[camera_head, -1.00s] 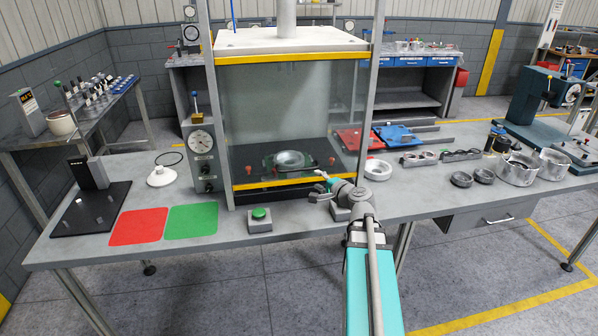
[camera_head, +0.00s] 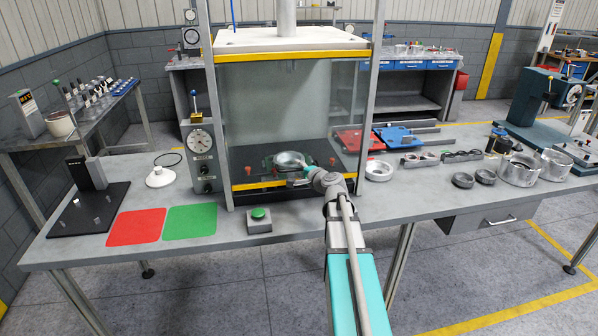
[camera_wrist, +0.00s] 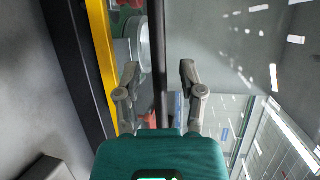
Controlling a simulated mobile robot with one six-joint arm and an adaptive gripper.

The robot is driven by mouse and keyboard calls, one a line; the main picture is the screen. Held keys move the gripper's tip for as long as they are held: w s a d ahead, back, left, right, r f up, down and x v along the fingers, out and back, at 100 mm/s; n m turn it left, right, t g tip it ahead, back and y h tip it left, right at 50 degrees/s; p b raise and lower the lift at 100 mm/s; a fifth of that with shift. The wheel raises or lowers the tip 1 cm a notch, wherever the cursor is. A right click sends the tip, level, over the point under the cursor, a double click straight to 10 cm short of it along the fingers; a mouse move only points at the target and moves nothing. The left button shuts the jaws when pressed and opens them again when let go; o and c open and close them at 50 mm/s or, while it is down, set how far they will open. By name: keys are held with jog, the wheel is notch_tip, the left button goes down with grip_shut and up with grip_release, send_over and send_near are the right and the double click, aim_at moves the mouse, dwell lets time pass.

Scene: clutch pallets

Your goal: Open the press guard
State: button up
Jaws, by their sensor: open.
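The press guard (camera_head: 265,110) is a clear panel at the front of the press, with a yellow strip (camera_head: 255,185) along its bottom. The guard is down, and a round metal part (camera_head: 289,159) shows behind it on the press bed. My gripper (camera_head: 298,182) is at the right half of the guard's lower edge. In the wrist view my gripper (camera_wrist: 158,74) is open, with a thin dark bar (camera_wrist: 159,45) running between its fingers. The yellow strip (camera_wrist: 103,55) lies left of the fingers. I cannot tell whether the fingers touch the bar.
A green button box (camera_head: 259,220) stands in front of the press. Green (camera_head: 190,220) and red (camera_head: 137,227) mats lie to the left. A gauge box (camera_head: 201,155) flanks the press. Rings and metal pots (camera_head: 517,170) stand to the right.

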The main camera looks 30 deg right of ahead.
aim_at(291, 82)
grip_shut()
dwell(0.3)
jog(key=shift+r, duration=0.1)
notch_tip(291, 82, up, 30)
jog(key=p, duration=2.9)
jog(key=shift+f+p, duration=0.2)
jog(key=shift+p, duration=0.2)
grip_release()
jog(key=shift+f, duration=0.1)
